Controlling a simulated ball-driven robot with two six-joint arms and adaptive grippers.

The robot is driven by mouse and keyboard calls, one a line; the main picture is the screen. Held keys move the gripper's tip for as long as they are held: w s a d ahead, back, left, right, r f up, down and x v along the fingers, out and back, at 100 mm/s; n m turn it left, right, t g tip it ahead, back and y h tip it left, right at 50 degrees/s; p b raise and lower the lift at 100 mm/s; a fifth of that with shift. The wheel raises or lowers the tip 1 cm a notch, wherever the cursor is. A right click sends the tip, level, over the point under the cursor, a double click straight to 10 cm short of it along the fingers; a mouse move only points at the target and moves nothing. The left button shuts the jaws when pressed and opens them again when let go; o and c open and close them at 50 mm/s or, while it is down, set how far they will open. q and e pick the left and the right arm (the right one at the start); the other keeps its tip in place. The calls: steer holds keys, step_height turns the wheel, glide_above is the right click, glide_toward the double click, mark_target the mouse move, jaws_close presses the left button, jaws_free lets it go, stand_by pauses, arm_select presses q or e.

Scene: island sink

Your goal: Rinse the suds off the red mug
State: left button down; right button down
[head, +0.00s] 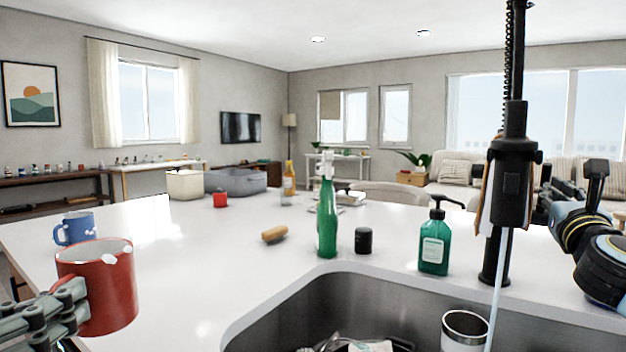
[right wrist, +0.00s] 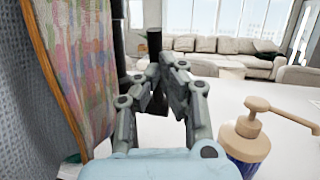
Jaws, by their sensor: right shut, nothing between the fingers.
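The red mug (head: 98,285) is at the lower left of the head view, upright, with white suds patches on its rim and upper side. My left gripper (head: 62,312) is shut on the red mug and holds it over the white counter, left of the sink. The black faucet (head: 508,165) stands at the right, and a thin water stream (head: 497,285) falls from its head into the sink (head: 385,285). My right gripper (right wrist: 160,88) is shut and empty in the right wrist view. In the head view its arm is right of the faucet and its fingertips are hard to make out.
A green bottle (head: 327,215), black jar (head: 363,240) and green soap pump (head: 434,240) stand behind the sink. A metal cup (head: 464,330) is in the sink. A blue mug (head: 75,228) is at the left. A tan pump bottle (right wrist: 248,135) is near my right gripper.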

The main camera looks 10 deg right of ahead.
steer(key=shift+w+d+r, duration=0.1)
steer(key=shift+w, duration=0.1)
arm_select(q)
steer(key=shift+r+p, duration=0.45)
steer(key=shift+r, duration=0.1)
arm_select(e)
steer(key=shift+x, duration=0.8)
steer(key=shift+s, duration=0.1)
